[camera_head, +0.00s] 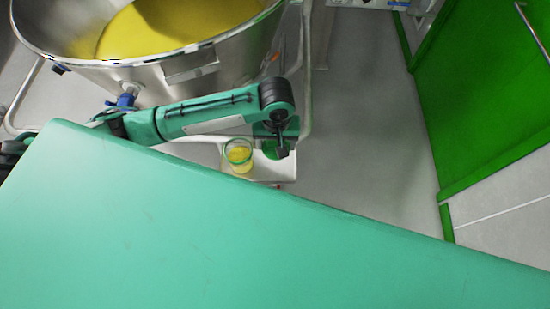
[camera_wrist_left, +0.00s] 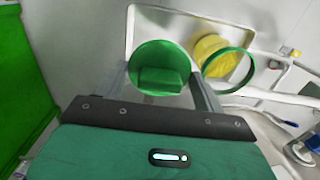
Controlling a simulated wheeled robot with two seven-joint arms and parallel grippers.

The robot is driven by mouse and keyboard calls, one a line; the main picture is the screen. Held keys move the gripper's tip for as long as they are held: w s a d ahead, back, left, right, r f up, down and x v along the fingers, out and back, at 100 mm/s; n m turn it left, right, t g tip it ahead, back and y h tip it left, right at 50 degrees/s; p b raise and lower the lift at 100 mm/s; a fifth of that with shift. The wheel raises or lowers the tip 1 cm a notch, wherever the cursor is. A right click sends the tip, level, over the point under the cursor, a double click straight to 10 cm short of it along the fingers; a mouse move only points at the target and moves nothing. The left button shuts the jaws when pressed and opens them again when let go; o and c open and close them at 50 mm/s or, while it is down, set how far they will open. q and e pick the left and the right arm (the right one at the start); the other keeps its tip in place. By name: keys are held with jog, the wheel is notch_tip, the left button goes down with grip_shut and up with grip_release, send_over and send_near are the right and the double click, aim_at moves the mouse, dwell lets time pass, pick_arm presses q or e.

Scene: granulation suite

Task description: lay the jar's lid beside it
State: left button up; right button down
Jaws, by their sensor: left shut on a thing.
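The jar (camera_head: 238,158) is clear, with yellow contents and a green rim, and stands open on a small white shelf. In the left wrist view the jar (camera_wrist_left: 210,50) is right of centre. The green round lid (camera_head: 269,149) is just right of the jar in the head view, partly hidden by my gripper. In the left wrist view the lid (camera_wrist_left: 160,53) has a block-like grip between my fingers. My left gripper (camera_head: 282,152) is shut on the lid. I cannot tell whether the lid touches the shelf. My right gripper is out of view.
The white shelf (camera_head: 262,173) is small, with a raised edge and a white tube rail around it. A large steel vessel (camera_head: 170,75) with yellow contents stands behind at the left. Open grey floor (camera_head: 375,130) and a green door (camera_head: 480,90) lie to the right.

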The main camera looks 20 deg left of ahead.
pick_arm(q)
notch_tip(320, 180, down, 7)
jog(key=shift+r, duration=0.15)
jog(key=shift+f, duration=2.3)
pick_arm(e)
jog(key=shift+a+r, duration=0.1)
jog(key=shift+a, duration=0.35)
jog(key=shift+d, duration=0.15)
pick_arm(q)
jog(key=o, duration=1)
jog(key=shift+f, duration=0.1)
jog(key=shift+c, duration=0.2)
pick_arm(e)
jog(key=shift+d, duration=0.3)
pick_arm(q)
jog(key=shift+r, duration=0.25)
notch_tip(320, 180, up, 12)
jog(key=shift+f, duration=0.1)
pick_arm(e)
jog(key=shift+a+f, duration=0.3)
